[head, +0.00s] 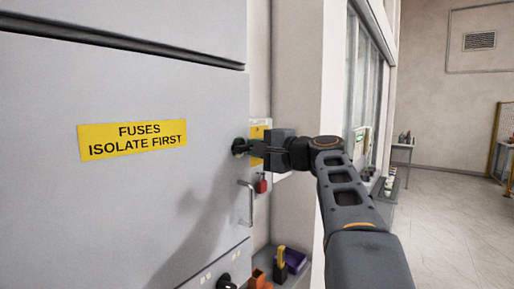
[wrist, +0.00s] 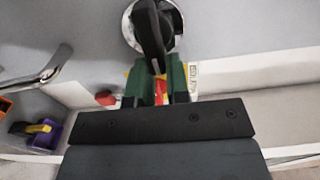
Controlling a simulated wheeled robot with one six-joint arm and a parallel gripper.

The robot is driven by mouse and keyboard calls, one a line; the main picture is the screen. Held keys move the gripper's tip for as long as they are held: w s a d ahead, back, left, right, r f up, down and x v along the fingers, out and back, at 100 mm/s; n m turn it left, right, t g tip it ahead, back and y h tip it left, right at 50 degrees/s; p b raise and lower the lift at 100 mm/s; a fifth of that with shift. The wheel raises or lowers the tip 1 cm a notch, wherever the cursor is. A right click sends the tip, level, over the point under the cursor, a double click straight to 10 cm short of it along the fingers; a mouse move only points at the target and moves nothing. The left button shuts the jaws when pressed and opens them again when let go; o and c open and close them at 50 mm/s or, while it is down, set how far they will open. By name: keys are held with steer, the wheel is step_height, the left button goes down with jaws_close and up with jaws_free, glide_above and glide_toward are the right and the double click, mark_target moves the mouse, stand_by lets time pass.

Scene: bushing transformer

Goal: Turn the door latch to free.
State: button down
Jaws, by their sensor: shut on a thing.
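The door latch (head: 238,147) is a black knob at the right edge of the grey cabinet door (head: 150,200). In the wrist view the latch (wrist: 148,28) is a black lever on a round silver plate, with its end pointing down and slightly right. My gripper (head: 254,148) reaches it from the right. In the wrist view my gripper (wrist: 161,86) has its green-sided fingers on both sides of the lever's lower end, shut on it. The fingers hide the lever's tip.
A metal pull handle (head: 246,203) sticks out below the latch. A red padlock (head: 261,186) hangs beside it. A yellow label (head: 132,139) is on the door. Orange and purple bins (head: 293,260) stand low at right. The floor (head: 450,230) farther right is clear.

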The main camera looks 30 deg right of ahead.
steer(key=shift+a+f, duration=0.1)
steer(key=shift+a, duration=0.05)
steer(key=c, duration=1.4)
jaws_free()
steer(key=o, duration=0.3)
steer(key=shift+a, duration=0.25)
steer(key=b+v, duration=0.3)
steer(key=v, duration=1.1)
steer(key=shift+d, duration=0.15)
steer(key=shift+w, duration=0.15)
